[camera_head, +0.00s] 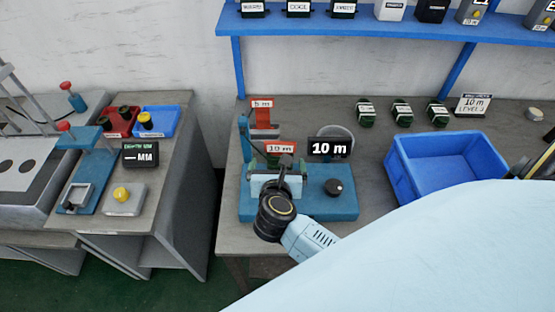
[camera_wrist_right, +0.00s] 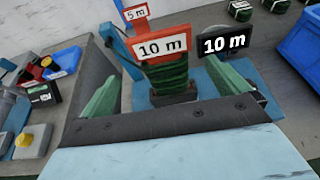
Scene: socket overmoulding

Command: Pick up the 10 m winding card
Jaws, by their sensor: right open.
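The 10 m winding card (camera_wrist_right: 168,71) has a red-edged white label reading "10 m" and dark green winding below it. It stands upright on the blue device (camera_wrist_right: 213,85). In the head view its label (camera_head: 280,149) shows above my right gripper (camera_head: 277,180), which hides its lower part. In the right wrist view my right gripper (camera_wrist_right: 172,88) is open, with one green finger on each side of the card, apart from it. A black display (camera_head: 329,148) reading "10 m" is just right of the card. My left gripper is not in view.
A 5 m card (camera_head: 263,113) stands behind the 10 m card. A blue shelf (camera_head: 380,28) runs above. Another bench (camera_head: 160,235) stands at left.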

